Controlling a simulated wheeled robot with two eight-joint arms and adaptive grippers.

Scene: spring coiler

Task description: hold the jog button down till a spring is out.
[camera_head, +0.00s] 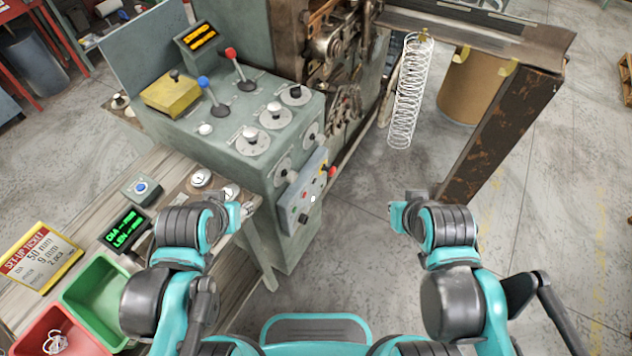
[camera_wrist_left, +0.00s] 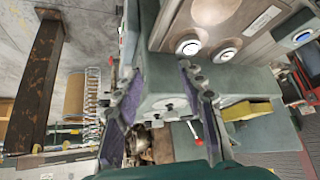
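The grey spring coiler (camera_head: 245,120) stands ahead with levers and dials on top. Its small front button panel (camera_head: 306,192) carries several coloured buttons; I cannot read which is the jog button. A white coil spring (camera_head: 408,92) hangs from the machine's outlet arm; it also shows in the left wrist view (camera_wrist_left: 93,108). My left gripper (camera_head: 240,211) is left of the button panel and apart from it. In the left wrist view its fingers (camera_wrist_left: 160,72) are spread, with nothing between them. My right gripper (camera_head: 402,212) is right of the panel over bare floor; its fingers are too unclear to judge.
A wooden bench at left holds a box with a blue button (camera_head: 141,187), a green readout (camera_head: 125,229), a set-up ticket (camera_head: 40,257), a green bin (camera_head: 97,293) and a red bin (camera_head: 40,335). A rusty post (camera_head: 505,130) stands right. Floor between is clear.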

